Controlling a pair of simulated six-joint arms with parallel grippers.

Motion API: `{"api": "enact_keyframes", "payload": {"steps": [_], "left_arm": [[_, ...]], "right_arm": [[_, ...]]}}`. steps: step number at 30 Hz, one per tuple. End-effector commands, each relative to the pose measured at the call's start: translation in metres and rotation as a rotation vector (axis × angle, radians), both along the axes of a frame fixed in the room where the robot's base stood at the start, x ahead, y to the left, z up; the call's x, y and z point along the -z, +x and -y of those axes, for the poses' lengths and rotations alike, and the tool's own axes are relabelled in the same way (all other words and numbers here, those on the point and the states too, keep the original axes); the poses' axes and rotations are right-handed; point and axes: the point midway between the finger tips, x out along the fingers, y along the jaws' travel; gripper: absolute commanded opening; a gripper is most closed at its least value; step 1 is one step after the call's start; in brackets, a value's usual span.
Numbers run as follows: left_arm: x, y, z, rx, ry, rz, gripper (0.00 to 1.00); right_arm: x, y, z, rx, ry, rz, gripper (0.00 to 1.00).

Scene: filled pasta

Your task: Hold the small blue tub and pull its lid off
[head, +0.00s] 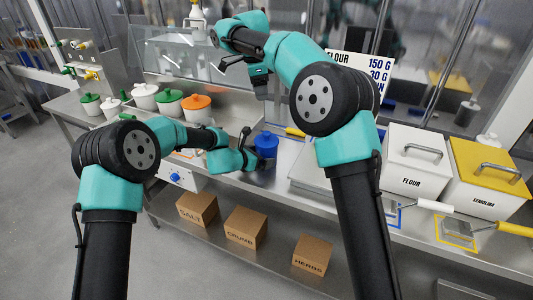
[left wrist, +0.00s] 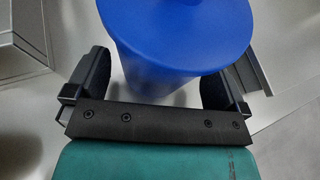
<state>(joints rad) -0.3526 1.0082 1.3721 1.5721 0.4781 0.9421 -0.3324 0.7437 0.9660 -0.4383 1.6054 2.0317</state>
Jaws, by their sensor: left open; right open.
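The small blue tub (head: 266,141) stands on the steel counter with its blue lid (left wrist: 180,25) on top. My left gripper (head: 256,150) is open at the tub. In the left wrist view the tub's body (left wrist: 160,82) sits between the two spread fingers, below the lid; whether either finger touches it is hard to tell. My right gripper (head: 246,80) is open and empty, above and behind the tub in the head view, clear of the lid.
Several lidded pots, green (head: 168,97) and orange (head: 196,104), stand at the left. A white flour bin (head: 412,160) and a yellow-lidded semolina bin (head: 488,175) stand at the right. Cardboard boxes (head: 246,228) sit on the lower shelf. A glass screen (head: 185,56) rises behind.

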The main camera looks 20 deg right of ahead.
Motion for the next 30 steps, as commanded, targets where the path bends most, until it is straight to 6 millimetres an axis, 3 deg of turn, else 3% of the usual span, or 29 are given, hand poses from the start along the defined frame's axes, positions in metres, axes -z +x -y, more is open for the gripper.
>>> {"api": "enact_keyframes", "payload": {"steps": [6,15,30], "left_arm": [[0.007,0.008,0.014,-0.001,0.0,0.0,1.0],[0.007,0.008,0.016,-0.001,0.0,0.0,1.0],[0.007,0.008,0.016,-0.001,0.0,0.0,0.53]], "right_arm": [[0.0,0.0,0.0,0.0,0.0,0.0,0.62],[0.0,0.0,0.0,0.0,0.0,0.0,0.62],[0.0,0.0,0.0,0.0,0.0,0.0,0.62]]}}
